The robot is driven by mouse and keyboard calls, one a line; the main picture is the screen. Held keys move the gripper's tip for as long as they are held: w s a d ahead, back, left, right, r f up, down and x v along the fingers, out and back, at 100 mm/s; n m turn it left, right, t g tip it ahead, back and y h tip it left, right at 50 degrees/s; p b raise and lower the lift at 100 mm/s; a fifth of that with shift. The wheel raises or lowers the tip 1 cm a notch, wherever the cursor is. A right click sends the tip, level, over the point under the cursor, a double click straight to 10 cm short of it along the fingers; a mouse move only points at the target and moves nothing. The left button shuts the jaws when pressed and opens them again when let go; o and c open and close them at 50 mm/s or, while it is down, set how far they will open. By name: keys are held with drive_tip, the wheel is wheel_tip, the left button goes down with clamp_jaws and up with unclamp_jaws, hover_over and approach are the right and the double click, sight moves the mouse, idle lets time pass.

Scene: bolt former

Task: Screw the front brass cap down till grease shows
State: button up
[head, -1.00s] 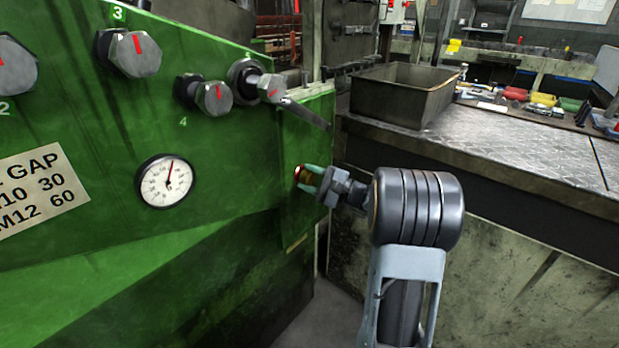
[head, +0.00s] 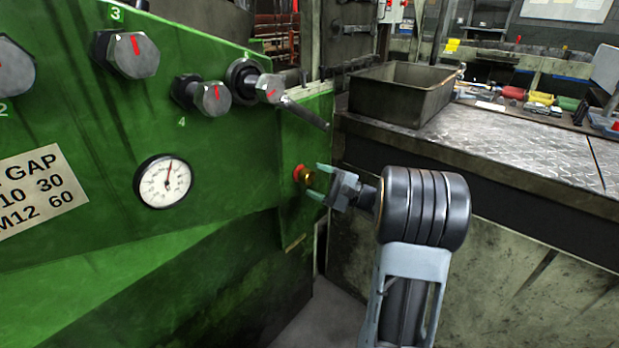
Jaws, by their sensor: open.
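The brass cap (head: 306,177) sits on the right part of the green machine's face, with a red patch (head: 298,173) at its left side. It is small in the picture, and I cannot tell whether the red is grease or paint. My gripper (head: 317,181) is open, with its two green-tipped fingers pointing left towards the cap. The fingertips are just to the right of the cap, and nothing is between them.
The green machine (head: 235,140) carries hex bolts, a lever (head: 303,112) above the cap and a dial gauge (head: 164,181). At right is a metal bench (head: 480,135) with a grey bin (head: 400,95) and several tools. A narrow floor gap lies between machine and bench.

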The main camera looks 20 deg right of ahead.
drive_tip(key=v, duration=1.1)
drive_tip(key=shift+p, duration=0.3)
drive_tip(key=shift+w, duration=0.1)
drive_tip(key=s+a+r+n+g+h+p, duration=0.1)
drive_tip(key=s+a+r+n+g+p, duration=0.2)
drive_tip(key=a+g+p, duration=0.45)
drive_tip(key=s+a+r+n+g+h+p, duration=0.2)
drive_tip(key=a+r+n+g+p, duration=0.25)
drive_tip(key=a, duration=0.65)
drive_tip(key=s+a+r+n+t+h+p, duration=0.1)
drive_tip(key=s+a+r+n+h+p, duration=0.1)
drive_tip(key=s+r+n+h+p, duration=0.5)
wheel_tip(320, 180, up, 3)
drive_tip(key=h+p, duration=0.3)
drive_tip(key=h, duration=0.1)
drive_tip(key=shift+s, duration=0.2)
drive_tip(key=shift+r, duration=0.1)
drive_tip(key=shift+c, duration=0.4)
